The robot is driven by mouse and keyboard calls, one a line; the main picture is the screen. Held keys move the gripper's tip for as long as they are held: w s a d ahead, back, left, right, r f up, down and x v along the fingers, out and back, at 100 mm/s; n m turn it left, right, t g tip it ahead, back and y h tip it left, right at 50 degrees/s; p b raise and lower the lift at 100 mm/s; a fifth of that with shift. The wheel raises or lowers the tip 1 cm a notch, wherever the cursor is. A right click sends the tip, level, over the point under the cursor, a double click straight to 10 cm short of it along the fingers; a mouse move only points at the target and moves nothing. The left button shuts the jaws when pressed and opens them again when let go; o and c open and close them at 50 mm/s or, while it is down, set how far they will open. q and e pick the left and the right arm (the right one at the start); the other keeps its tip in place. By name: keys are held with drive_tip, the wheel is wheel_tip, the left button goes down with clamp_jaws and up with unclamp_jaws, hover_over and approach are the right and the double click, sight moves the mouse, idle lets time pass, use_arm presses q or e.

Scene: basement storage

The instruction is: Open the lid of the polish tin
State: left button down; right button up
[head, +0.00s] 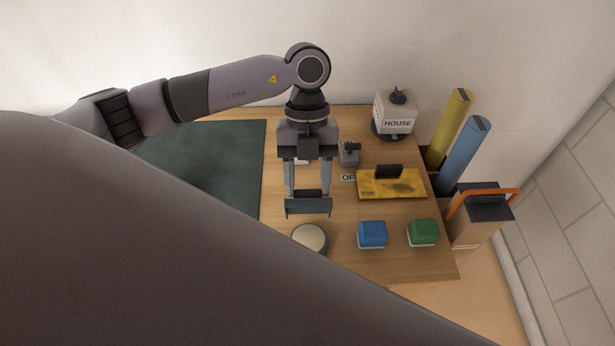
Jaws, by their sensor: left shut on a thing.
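A round tin with a pale cream top and dark rim (310,237), which looks like the polish tin, stands near the table's front edge. My own body hides its lower left part, and I cannot tell whether its top is a lid. My left gripper (308,204) points toward the front of the table, just behind the tin in the picture. It is shut on a grey, bar-shaped thing (308,208), which spans both fingertips. I cannot tell whether this thing touches the tin. My right gripper is not in view.
Right of the tin are a blue block (372,233) and a green block (423,231). Behind are a yellow board with black handle (393,187), a small grey lever device (349,157) and a HOUSE box (396,107). A dark green mat (215,160) lies left. Rolls (465,155) stand beside the table.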

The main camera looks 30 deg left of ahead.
use_arm(q)
drive_tip(key=shift+w+a+f, duration=0.2)
drive_tip(key=shift+w+a, duration=0.15)
drive_tip(key=shift+w, duration=0.2)
drive_tip(key=shift+w+a+f, duration=0.2)
drive_tip(key=shift+w+a, duration=0.15)
drive_tip(key=shift+w, duration=0.2)
drive_tip(key=shift+c, duration=2)
unclamp_jaws()
drive_tip(key=shift+f, duration=0.1)
drive_tip(key=b+v, duration=0.1)
drive_tip(key=v, duration=0.6)
drive_tip(key=shift+s, duration=0.15)
